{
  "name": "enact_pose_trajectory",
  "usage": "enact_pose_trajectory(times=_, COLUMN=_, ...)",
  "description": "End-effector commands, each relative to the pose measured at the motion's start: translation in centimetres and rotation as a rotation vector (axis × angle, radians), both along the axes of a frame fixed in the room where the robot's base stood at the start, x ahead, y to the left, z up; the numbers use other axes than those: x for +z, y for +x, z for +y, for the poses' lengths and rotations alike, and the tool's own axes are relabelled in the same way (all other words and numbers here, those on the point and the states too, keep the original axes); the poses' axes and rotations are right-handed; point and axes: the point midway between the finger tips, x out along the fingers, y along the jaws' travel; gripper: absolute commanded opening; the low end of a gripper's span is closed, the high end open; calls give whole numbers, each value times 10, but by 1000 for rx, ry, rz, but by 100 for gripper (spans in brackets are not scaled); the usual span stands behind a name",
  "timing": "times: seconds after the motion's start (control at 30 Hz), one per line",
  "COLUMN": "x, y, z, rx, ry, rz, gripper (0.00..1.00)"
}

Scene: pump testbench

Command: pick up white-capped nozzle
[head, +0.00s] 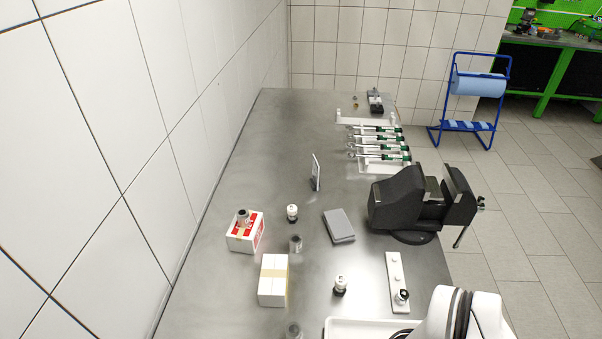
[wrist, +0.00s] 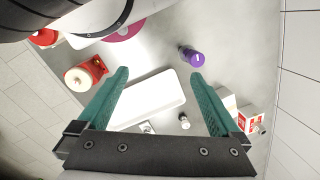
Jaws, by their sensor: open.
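Two small pieces with white caps and dark bands stand on the steel table in the head view: one (head: 292,213) near the red-and-white box, another (head: 340,286) nearer the front, left of a white strip. I cannot tell from the picture which is the nozzle meant. The gripper is not visible in the head view.
A red-and-white box (head: 245,232), a white carton (head: 273,280), a grey box (head: 339,226) and a black vise (head: 405,200) stand around. The white strip (head: 395,280) holds a dark fitting. A purple bottle (wrist: 192,57) and white tray (wrist: 150,100) lie below my fingers.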

Motion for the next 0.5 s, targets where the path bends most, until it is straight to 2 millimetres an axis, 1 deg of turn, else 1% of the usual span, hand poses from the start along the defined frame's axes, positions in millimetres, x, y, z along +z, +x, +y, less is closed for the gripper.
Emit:
enact_pose_trajectory(times=0.03, x=0, y=0, z=0, rx=0, ry=0, rz=0, gripper=100)
enact_pose_trajectory(times=0.17, x=0, y=0, z=0, rx=0, ry=0, rz=0, gripper=77)
enact_pose_trajectory(times=0.43, x=0, y=1, z=0, rx=2, ry=0, rz=-1, gripper=76)
enact_pose_trajectory(times=0.47, x=2, y=6, z=0, rx=10, ry=-1, rz=-6, gripper=76)
enact_pose_trajectory(times=0.5, x=7, y=18, z=1, rx=36, ry=0, rz=-17, gripper=76)
